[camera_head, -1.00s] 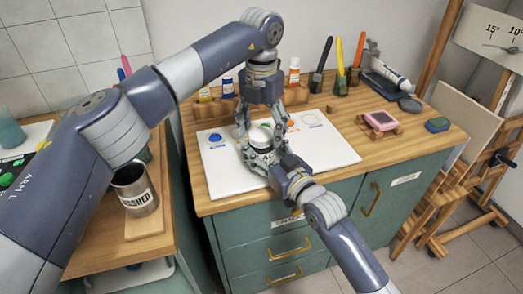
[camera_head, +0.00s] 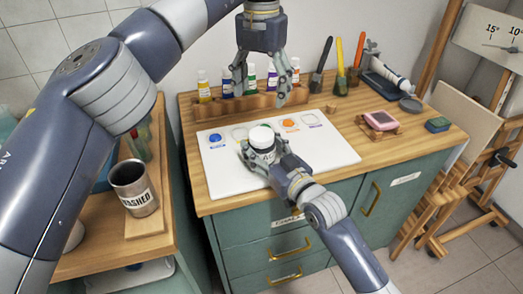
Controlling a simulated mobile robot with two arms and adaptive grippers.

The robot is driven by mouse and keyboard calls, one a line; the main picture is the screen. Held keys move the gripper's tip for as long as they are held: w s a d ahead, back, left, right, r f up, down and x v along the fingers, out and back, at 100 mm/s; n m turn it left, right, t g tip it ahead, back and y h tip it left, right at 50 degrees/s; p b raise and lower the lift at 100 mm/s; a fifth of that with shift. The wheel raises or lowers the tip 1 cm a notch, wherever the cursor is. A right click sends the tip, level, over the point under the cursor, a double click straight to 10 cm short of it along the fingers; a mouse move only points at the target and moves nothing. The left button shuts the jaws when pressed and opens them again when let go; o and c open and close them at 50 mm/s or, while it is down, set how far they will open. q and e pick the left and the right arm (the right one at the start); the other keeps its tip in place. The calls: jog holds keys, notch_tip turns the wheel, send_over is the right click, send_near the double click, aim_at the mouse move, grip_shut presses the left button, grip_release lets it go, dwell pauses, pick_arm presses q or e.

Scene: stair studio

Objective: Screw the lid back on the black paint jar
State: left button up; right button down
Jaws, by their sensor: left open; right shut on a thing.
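The paint jar (camera_head: 267,157) stands upright over the white board, with part of a dark-lettered label showing. A white round lid (camera_head: 262,136) sits on top of it; I cannot tell how tight it is. My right gripper (camera_head: 264,151) is shut around the jar's body from the front and hides its lower part. My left gripper (camera_head: 261,90) hangs above and slightly behind the jar, pointing down. Its fingers are spread wide and empty, clear of the lid.
The white board (camera_head: 325,155) bears several paint blobs. Several paint bottles (camera_head: 203,86) stand in a wooden rack behind it. A metal cup (camera_head: 134,188) stands on the left counter.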

pick_arm(q)
jog(key=shift+r, duration=0.5)
pick_arm(e)
jog(key=shift+c, duration=2.4)
grip_release()
jog(key=v, duration=1.2)
jog(key=shift+f, duration=0.1)
